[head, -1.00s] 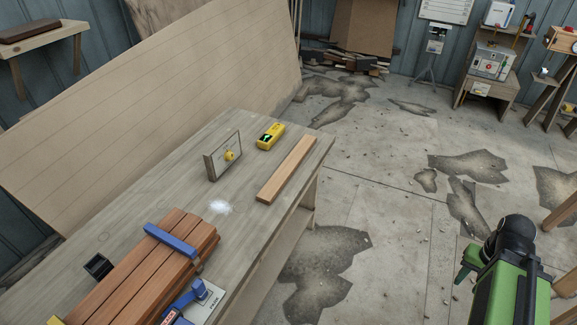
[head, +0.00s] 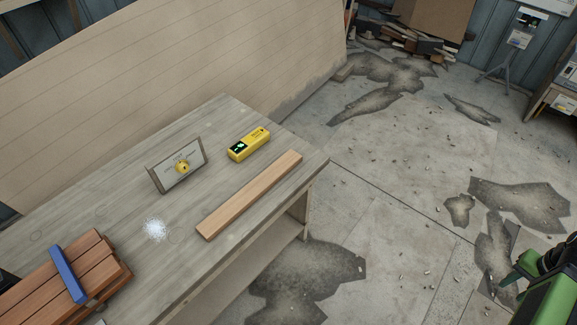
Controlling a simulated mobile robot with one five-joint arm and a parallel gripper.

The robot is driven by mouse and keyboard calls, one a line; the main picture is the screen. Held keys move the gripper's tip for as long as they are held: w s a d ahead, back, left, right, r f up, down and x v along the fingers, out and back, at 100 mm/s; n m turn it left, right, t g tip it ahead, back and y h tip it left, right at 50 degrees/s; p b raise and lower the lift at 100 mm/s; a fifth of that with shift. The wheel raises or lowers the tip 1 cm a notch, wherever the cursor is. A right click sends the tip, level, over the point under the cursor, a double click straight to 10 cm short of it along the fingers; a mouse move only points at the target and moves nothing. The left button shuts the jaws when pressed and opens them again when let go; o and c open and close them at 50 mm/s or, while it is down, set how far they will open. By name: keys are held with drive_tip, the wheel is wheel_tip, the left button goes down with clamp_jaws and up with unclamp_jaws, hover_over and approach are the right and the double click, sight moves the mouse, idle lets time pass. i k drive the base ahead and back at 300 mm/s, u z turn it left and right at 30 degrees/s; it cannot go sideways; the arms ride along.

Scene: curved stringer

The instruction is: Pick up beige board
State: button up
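A beige board (head: 249,195), a narrow light-wood strip, lies flat on the grey wooden workbench (head: 105,225), near its right-hand edge. It lies diagonally and nothing touches it. A green and black part of my own arm (head: 552,285) shows at the lower right, off the bench and well apart from the board. The fingertips of my gripper are not visible, so its opening cannot be seen.
Reddish planks with a blue clamp (head: 68,274) lie at lower left. The cracked floor right of the bench is open.

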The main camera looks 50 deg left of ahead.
sight(213, 225)
drive_tip(key=i, duration=1.4)
drive_tip(key=u, duration=2.55)
drive_tip(key=k, duration=0.15)
drive_tip(key=u, duration=2.15)
drive_tip(key=i, duration=1)
drive_tip(key=u, duration=0.3)
